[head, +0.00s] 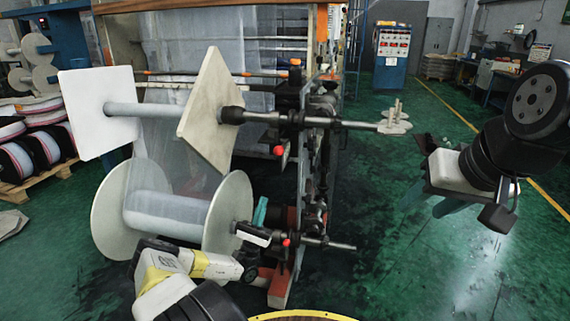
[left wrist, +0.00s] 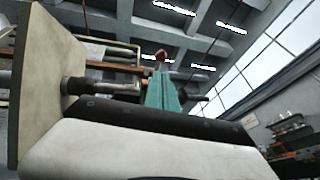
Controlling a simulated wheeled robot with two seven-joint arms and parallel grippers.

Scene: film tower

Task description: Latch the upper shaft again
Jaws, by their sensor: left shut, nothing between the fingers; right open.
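I cannot tell which belongs to the latch. My left gripper (head: 260,212) is shut and empty, below the shaft beside the lower roll. Its teal fingers (left wrist: 162,92) point up in the left wrist view, with a red knob (left wrist: 161,55) seen beyond their tips. My right gripper (head: 428,203) is open, apart at right.
The lower roll (head: 165,210) with round white discs lies under the upper shaft. A lower shaft end (head: 330,243) and a red knob (head: 286,242) are close to my left gripper. Green floor is free between the frame and my right arm. A control cabinet (head: 390,58) stands behind.

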